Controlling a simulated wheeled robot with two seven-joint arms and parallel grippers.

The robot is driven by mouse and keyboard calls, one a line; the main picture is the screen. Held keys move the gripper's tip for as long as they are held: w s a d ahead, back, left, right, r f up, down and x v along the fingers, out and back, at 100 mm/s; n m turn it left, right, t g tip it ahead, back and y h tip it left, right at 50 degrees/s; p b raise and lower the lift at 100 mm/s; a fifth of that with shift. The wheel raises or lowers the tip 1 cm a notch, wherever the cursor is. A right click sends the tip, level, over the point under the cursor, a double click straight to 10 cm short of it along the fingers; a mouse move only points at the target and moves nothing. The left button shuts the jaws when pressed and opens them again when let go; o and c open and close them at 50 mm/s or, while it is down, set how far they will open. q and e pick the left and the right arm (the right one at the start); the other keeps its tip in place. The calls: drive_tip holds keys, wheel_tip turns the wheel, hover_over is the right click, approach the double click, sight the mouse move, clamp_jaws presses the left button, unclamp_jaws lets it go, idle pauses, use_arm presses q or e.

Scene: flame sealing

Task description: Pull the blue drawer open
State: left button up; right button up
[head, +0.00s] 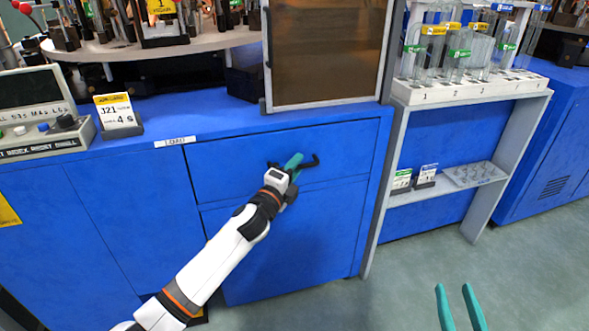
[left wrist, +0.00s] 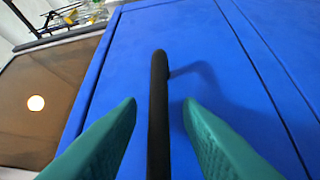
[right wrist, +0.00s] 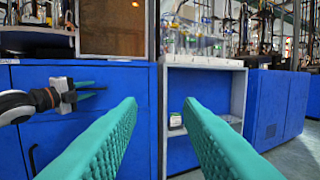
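The blue drawer (head: 235,165) is the upper front of the blue cabinet and looks shut. Its black bar handle (head: 309,163) also shows in the left wrist view (left wrist: 159,95). My left gripper (head: 296,160) is at the handle; in the left wrist view its green fingers are apart, with the bar between them and a gap on each side. My right gripper (head: 458,290) is open and empty, low at the right, away from the drawer. In the right wrist view its fingers (right wrist: 160,110) are spread with nothing between them.
A grey-framed dark panel (head: 325,50) stands on the cabinet above the drawer. A control box (head: 40,125) and a yellow label stand (head: 117,115) sit at the left. A grey rack (head: 470,90) with tubes stands at the right. The floor (head: 400,280) in front is clear.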

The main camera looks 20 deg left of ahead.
use_arm(q)
drive_tip(key=shift+c, duration=0.4)
clamp_jaws()
drive_tip(key=shift+s+d, duration=0.1)
